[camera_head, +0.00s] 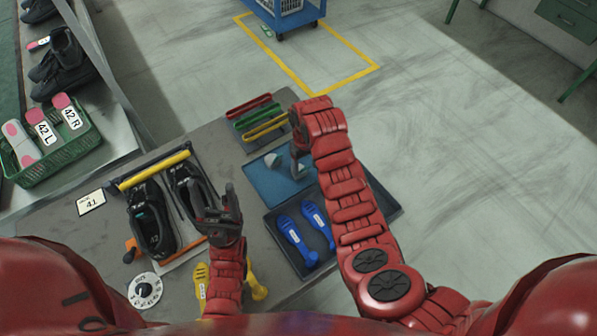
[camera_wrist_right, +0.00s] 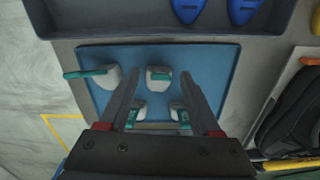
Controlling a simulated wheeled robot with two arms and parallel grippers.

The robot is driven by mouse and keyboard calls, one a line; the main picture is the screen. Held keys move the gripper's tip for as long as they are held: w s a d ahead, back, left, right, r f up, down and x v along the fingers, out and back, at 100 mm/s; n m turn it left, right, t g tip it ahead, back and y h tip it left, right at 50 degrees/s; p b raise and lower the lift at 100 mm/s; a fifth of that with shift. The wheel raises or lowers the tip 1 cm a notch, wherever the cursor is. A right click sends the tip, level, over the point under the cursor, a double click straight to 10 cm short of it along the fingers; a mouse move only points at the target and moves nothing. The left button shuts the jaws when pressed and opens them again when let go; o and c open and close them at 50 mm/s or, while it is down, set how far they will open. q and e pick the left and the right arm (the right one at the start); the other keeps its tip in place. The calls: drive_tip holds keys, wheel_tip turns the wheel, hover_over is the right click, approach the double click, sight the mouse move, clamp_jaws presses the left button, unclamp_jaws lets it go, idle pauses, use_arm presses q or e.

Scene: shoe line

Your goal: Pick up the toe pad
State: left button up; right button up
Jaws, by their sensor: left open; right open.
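Several grey-white toe pads with green tabs lie on a blue mat (camera_wrist_right: 225,62). In the right wrist view one toe pad (camera_wrist_right: 158,77) appears between my fingertips, another (camera_wrist_right: 105,76) is to the left, and two (camera_wrist_right: 137,110) are nearer the wrist, partly behind the fingers. In the head view a toe pad (camera_head: 274,160) shows on the mat (camera_head: 268,186), beside my right gripper (camera_head: 299,158). My right gripper (camera_wrist_right: 161,75) is open with nothing clamped; its height above the pad is unclear. My left gripper (camera_head: 229,205) is open and empty, right of the black shoes (camera_head: 150,215).
A dark tray (camera_head: 282,262) with blue shoe-shaped pieces (camera_head: 297,240) adjoins the mat. Red, green and yellow bars (camera_head: 255,117) lie behind it. A green basket (camera_head: 50,155) stands at left. A dial (camera_head: 145,290) lies in front.

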sight(304, 172)
drive_tip(key=shift+f+p, duration=0.55)
drive_tip(key=shift+p, duration=0.05)
drive_tip(key=shift+w+a+f+p, duration=0.15)
drive_tip(key=shift+f+p, duration=0.3)
drive_tip(key=shift+f, duration=1.7)
clamp_jaws()
